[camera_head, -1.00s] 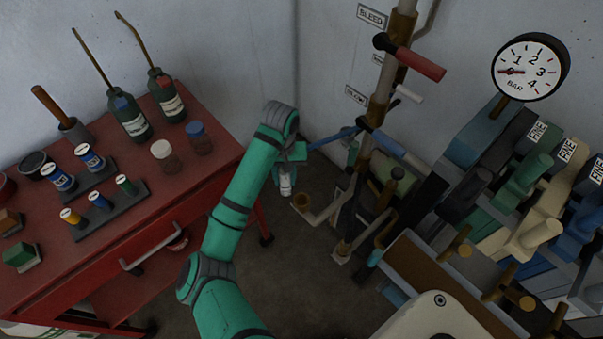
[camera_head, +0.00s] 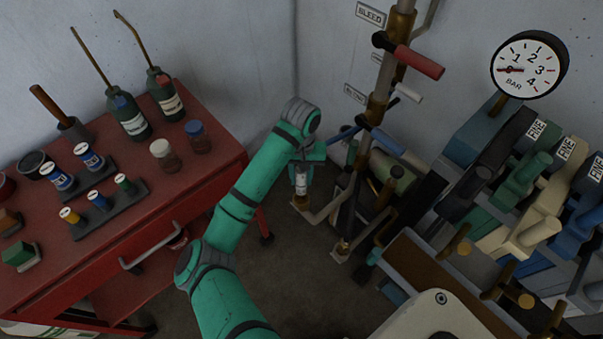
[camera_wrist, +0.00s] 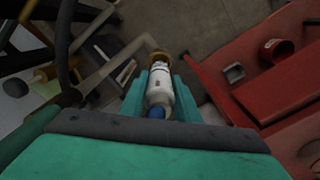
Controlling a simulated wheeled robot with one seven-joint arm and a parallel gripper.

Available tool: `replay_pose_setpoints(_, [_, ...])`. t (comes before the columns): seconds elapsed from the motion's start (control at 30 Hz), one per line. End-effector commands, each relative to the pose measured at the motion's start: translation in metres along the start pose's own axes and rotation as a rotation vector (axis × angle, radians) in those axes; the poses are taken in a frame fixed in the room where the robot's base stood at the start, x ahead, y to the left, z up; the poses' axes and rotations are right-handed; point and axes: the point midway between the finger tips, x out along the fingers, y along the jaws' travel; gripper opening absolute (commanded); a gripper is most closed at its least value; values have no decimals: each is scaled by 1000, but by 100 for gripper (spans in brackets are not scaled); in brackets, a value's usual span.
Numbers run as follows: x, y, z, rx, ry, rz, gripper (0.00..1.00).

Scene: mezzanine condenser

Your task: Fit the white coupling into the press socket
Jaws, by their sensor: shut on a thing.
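The white coupling (camera_head: 301,183) is held upright in my gripper (camera_head: 304,166), which is shut on it. In the wrist view the coupling (camera_wrist: 160,88) lies between the two green fingers, with a blue end toward the palm. The press socket, a brass cup (camera_head: 301,204) on a pale bent pipe, is right below the coupling's lower end in the head view. In the wrist view the brass rim (camera_wrist: 159,56) shows just beyond the coupling's far end. I cannot tell whether the coupling touches or enters the cup.
A red tool cart (camera_head: 110,235) with bottles, jars and small racked cylinders stands at left. Vertical brass pipework (camera_head: 376,105) with a red-handled valve (camera_head: 415,62) rises close right of my gripper. A lever bank (camera_head: 520,185) and a pressure gauge (camera_head: 530,66) are farther right.

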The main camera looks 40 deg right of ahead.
Motion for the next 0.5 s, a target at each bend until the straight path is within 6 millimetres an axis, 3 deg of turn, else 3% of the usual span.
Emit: replay_pose_setpoints(0.5, [37,0,0,0,0,0,0])
